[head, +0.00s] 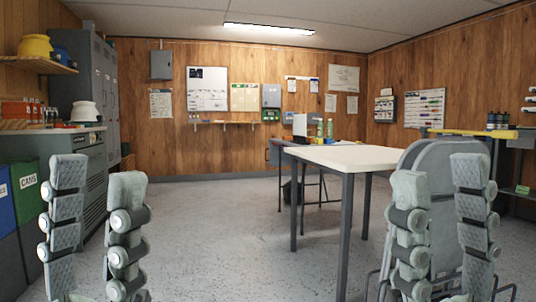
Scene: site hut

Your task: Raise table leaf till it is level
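A table with a pale top (345,157) and dark grey legs stands right of centre in the head view. No hanging leaf can be made out on it; its right part is hidden behind a grey chair back and my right gripper. My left gripper (97,178) is at the lower left, fingers upright and apart, with nothing between them, well away from the table. My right gripper (439,175) is at the lower right, fingers upright and apart, in front of the chair back. I see no contact between either gripper and the table.
The grey chair back (432,160) stands right of the table. A dark desk (278,143) stands behind the table. Blue and green bins (32,195) and a grey-green cabinet (92,160) line the left. The floor (215,230) between cabinet and table is clear.

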